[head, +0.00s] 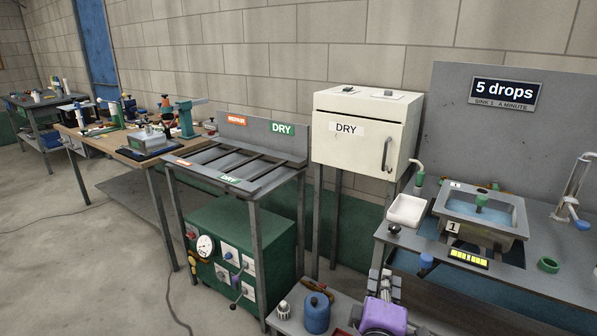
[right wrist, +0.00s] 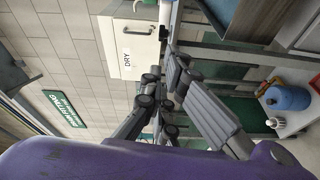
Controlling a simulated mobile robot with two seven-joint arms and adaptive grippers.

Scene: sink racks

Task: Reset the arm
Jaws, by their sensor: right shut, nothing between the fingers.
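My right gripper (head: 382,277) shows at the bottom of the head view, in front of its purple wrist. It points away from me, toward the floor area between the white DRY cabinet and the sink bench. In the right wrist view, the dark grey fingers of my right gripper (right wrist: 164,74) are drawn together with nothing held. They touch no object that I can make out. My left gripper is in neither view.
A low cart (head: 287,323) with a blue canister (head: 317,312) lies just left of my right gripper. The sink bench (head: 560,262) with a numbered basin (head: 463,232) stands to the right. The white DRY cabinet (head: 362,157) and grey rack (head: 285,183) stand behind. Open floor lies left.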

